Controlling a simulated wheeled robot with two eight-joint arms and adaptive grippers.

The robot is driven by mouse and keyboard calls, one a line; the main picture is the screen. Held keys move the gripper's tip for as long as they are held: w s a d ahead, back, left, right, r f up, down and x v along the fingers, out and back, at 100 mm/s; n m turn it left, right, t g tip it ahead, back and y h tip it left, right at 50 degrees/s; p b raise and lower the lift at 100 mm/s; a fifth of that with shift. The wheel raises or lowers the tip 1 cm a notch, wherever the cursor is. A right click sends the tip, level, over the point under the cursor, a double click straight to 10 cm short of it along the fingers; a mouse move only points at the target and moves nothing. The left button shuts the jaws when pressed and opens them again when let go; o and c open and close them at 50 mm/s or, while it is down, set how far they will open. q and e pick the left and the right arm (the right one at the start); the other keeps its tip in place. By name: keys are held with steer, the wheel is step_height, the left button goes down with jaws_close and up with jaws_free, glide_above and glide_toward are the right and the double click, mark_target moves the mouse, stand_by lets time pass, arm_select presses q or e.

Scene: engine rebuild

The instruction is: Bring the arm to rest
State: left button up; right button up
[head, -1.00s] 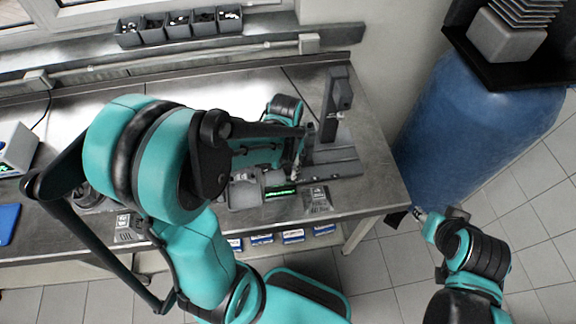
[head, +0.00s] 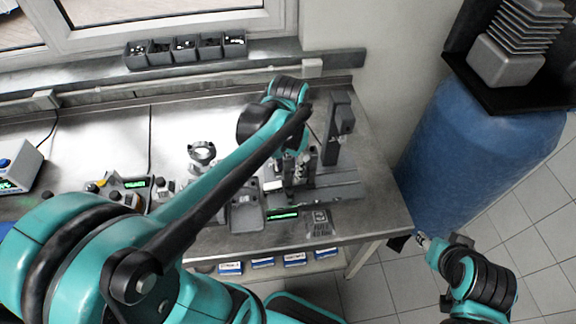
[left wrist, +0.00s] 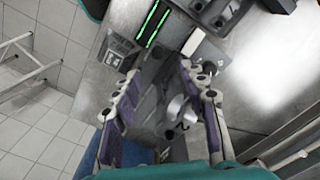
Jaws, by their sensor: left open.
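My left arm reaches across the bench from the lower left in the head view. My left gripper (head: 300,172) points down over a grey fixture with an upright post (head: 336,130), at the bench's right end. In the left wrist view my left gripper (left wrist: 160,85) has its two fingers spread apart, with the grey fixture and a shiny round part (left wrist: 180,108) seen between them. I see nothing clamped in it. My right gripper (head: 424,241) is small at the lower right, over the floor beside the bench; its fingers are too small to read.
The steel bench (head: 368,205) carries a green-lit display (head: 283,215), a grey tray (head: 246,218) and a ring-shaped part on a stand (head: 202,152). Small bins (head: 185,48) line the sill. A blue drum (head: 480,150) stands right of the bench. Floor between them is clear.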

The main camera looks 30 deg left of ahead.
arm_select(q)
steer(key=shift+r, duration=0.3)
steer(key=shift+f, duration=0.1)
steer(key=s+d+f+n+t+b, duration=0.2)
steer(key=s+d+f+t+b, duration=0.1)
steer(key=s+f+t+b, duration=0.2)
steer(key=shift+s+f+t+b, duration=0.25)
steer(key=shift+f+t+b, duration=1)
steer(key=shift+b, duration=0.65)
steer(key=shift+f, duration=0.15)
stand_by(0.6)
